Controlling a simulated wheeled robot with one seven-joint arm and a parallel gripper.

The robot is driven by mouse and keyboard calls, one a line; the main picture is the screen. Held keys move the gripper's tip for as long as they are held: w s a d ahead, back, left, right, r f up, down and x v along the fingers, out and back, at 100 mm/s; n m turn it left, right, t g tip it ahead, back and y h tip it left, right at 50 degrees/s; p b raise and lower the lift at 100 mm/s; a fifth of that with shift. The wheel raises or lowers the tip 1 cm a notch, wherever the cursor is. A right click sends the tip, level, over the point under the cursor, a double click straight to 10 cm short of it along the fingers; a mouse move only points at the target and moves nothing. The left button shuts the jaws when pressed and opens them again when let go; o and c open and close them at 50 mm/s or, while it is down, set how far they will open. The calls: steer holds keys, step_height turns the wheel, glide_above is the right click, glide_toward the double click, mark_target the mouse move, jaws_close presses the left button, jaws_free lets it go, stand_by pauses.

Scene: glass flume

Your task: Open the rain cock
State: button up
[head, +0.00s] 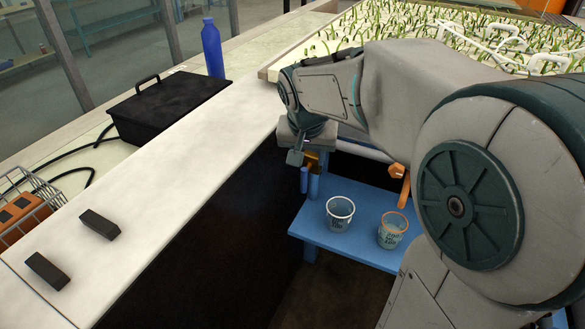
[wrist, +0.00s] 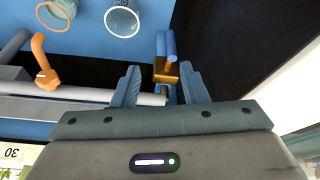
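A brass cock body (wrist: 165,72) with a blue lever (wrist: 171,44) lies between my fingertips in the wrist view. The brass body also shows in the head view (head: 312,160), just under my wrist. My gripper (wrist: 159,67) is open, one finger on each side of the brass part; I cannot tell whether either finger touches it. An orange lever (wrist: 42,58) is on a pipe to the left in the wrist view; it also shows in the head view (head: 399,173). Nothing visible labels either lever as the rain cock.
A blue shelf (head: 360,205) holds a white-rimmed cup (head: 340,213) and an orange-rimmed cup (head: 391,231). A pale ledge (head: 165,180) carries two dark blocks. A black box (head: 165,105) and a blue bottle (head: 212,48) stand farther back. A planted bed (head: 410,22) is behind my arm.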

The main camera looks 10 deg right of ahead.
steer(key=m+b, duration=0.1)
steer(key=b, duration=0.1)
glide_toward(304, 173)
steer(key=b+x, duration=0.1)
steer(key=x, duration=1.2)
jaws_close()
